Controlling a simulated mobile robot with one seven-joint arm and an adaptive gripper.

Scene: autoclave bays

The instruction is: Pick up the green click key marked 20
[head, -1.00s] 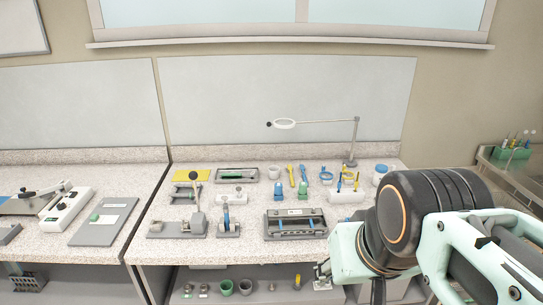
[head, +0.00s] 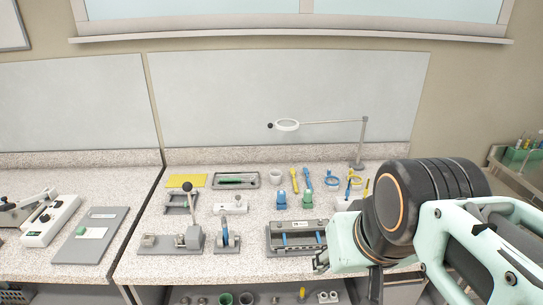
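A small green piece (head: 307,199) stands on the speckled worktop beside a similar blue piece (head: 281,201); it may be the green click key, but no marking 20 can be read at this size. A dark tray (head: 236,181) further back holds a thin green item. My gripper (head: 321,262) shows at the lower right, in front of the bench's front edge and well short of the green piece. Its fingers are small and mostly hidden behind my arm, so I cannot tell whether they are open or shut.
A grey rack (head: 293,250) with blue parts lies nearest my gripper. Lever presses (head: 188,230) stand to the left. A magnifier lamp (head: 287,125) reaches over the back. Yellow and blue tools (head: 295,179) lie behind the green piece. Cups sit on the shelf below.

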